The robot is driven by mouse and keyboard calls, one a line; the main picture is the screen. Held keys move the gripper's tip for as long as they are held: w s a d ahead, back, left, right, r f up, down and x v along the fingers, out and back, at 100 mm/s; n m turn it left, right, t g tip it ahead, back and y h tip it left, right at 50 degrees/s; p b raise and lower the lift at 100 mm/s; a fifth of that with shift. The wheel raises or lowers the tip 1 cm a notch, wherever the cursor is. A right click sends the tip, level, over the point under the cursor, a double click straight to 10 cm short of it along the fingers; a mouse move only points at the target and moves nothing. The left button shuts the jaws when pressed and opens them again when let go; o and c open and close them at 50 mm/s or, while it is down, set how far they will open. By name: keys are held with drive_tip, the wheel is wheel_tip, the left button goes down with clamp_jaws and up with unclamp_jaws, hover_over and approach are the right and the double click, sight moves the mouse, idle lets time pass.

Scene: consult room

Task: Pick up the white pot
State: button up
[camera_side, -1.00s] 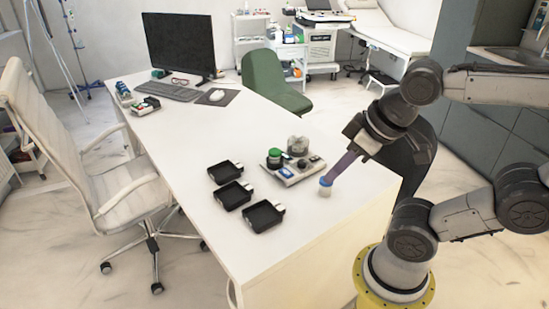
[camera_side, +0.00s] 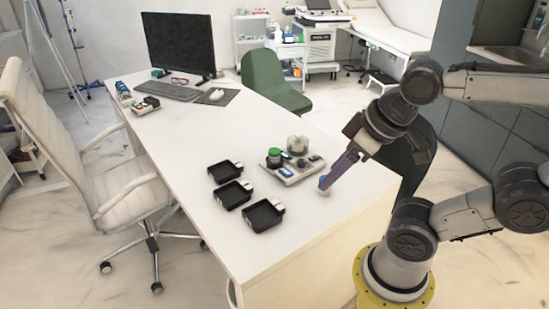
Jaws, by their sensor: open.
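The white pot (camera_side: 324,193) is a small pale pot with a blue top, standing on the white desk right of the grey tray. My gripper (camera_side: 325,183) reaches down from the upper right, and its purple fingers are at the pot's top. The fingers cover much of the pot, including most of its blue top. The gripper is open, and I cannot tell whether the fingers touch the pot.
The grey tray (camera_side: 292,179) holds a green-topped pot (camera_side: 274,156), a clear container (camera_side: 298,145) and small items. Black trays (camera_side: 262,216) lie to its left. A monitor (camera_side: 180,45) and keyboard (camera_side: 170,91) stand at the far end. The front right of the desk is clear.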

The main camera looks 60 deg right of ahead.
drive_tip(key=o, duration=0.4)
